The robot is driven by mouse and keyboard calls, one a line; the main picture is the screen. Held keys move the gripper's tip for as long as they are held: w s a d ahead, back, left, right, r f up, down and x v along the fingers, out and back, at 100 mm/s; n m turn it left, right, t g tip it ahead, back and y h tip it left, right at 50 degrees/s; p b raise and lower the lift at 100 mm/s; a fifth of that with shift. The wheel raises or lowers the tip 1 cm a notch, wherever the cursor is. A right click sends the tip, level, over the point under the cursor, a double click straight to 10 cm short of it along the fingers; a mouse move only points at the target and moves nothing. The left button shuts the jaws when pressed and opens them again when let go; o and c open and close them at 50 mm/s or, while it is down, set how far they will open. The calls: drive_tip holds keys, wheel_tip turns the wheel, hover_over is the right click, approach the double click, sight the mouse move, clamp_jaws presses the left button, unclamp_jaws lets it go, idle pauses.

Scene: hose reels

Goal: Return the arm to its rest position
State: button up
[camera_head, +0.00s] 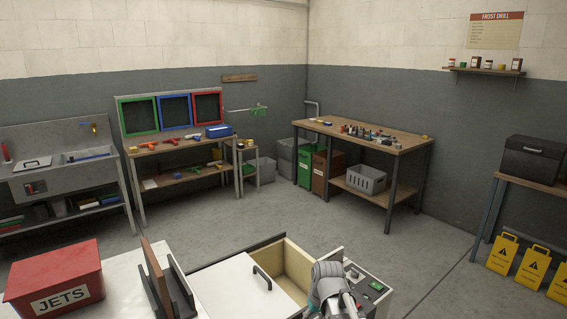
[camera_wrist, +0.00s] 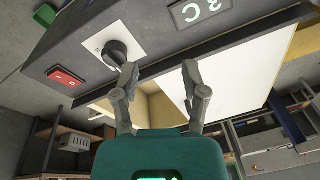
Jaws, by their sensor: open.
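My gripper (camera_wrist: 158,82) shows in the wrist view with its two grey fingers spread apart and nothing between them. It is in front of a dark control panel (camera_wrist: 75,40) with a black knob (camera_wrist: 122,50), a red switch (camera_wrist: 66,77) and a small display reading "3C" (camera_wrist: 198,10). One fingertip appears close to the knob; I cannot tell whether they touch. In the head view my arm's grey and teal end (camera_head: 330,285) is at the bottom centre, over the near side of an open box (camera_head: 294,262), beside the panel (camera_head: 370,285). The fingertips are hidden there.
A white sliding lid (camera_head: 240,290) with a black handle lies left of the open box. A red "JETS" box (camera_head: 58,280) and upright boards (camera_head: 160,280) stand further left. Workbenches line the walls. Yellow signs (camera_head: 502,254) stand at the right. The middle floor is clear.

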drive_tip(key=s+d+f+m+g+h, duration=0.1)
drive_tip(key=s+d+m, duration=0.1)
drive_tip(key=s+d, duration=0.6)
drive_tip(key=shift+s+f+m+h+b, duration=0.3)
drive_tip(key=shift+s+m+b, duration=0.1)
drive_tip(key=shift+s+b, duration=0.1)
idle(0.9)
